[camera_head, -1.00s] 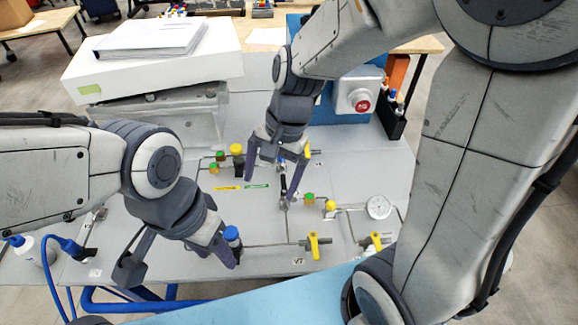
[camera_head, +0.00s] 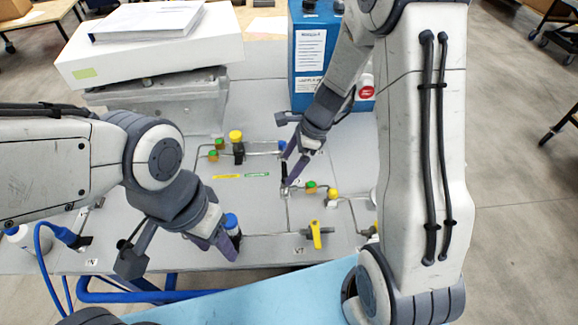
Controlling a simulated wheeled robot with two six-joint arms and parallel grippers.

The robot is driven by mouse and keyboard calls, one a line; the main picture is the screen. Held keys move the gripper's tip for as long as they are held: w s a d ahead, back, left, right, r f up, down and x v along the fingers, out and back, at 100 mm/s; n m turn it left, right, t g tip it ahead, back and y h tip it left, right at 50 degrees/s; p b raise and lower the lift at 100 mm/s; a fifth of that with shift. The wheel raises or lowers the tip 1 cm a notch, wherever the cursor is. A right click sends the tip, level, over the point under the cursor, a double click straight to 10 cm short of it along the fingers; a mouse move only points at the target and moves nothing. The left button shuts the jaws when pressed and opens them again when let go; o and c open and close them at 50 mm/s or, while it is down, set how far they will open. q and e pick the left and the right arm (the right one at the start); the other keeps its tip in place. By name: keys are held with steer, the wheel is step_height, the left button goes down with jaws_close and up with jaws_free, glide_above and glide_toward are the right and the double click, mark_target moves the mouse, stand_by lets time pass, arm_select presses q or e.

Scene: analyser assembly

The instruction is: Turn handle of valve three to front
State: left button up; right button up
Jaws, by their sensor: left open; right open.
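A yellow valve handle (camera_head: 316,234) stands on the grey panel at front centre, its long part pointing toward the front. A second yellow handle (camera_head: 375,229) shows only in part beside my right arm. I cannot tell which valve is number three. My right gripper (camera_head: 287,168) is open over the panel's middle, at a thin dark upright part among the pipes. Whether it touches that part is unclear. The yellow handle seen there earlier is hidden behind it. My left gripper (camera_head: 227,247) is open low at the panel's front, beside a blue-capped part (camera_head: 231,222).
A white box with a binder (camera_head: 150,45) stands at back left. A blue unit with a red button (camera_head: 366,92) is behind my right gripper. Pipes with yellow, green and orange fittings (camera_head: 236,137) cross the panel. My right arm covers the panel's right side and its gauge.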

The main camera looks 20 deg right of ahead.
steer(key=shift+a+f, duration=0.25)
steer(key=shift+f, duration=0.35)
steer(key=c, duration=1)
steer(key=shift+w, duration=0.1)
steer(key=shift+c, duration=0.2)
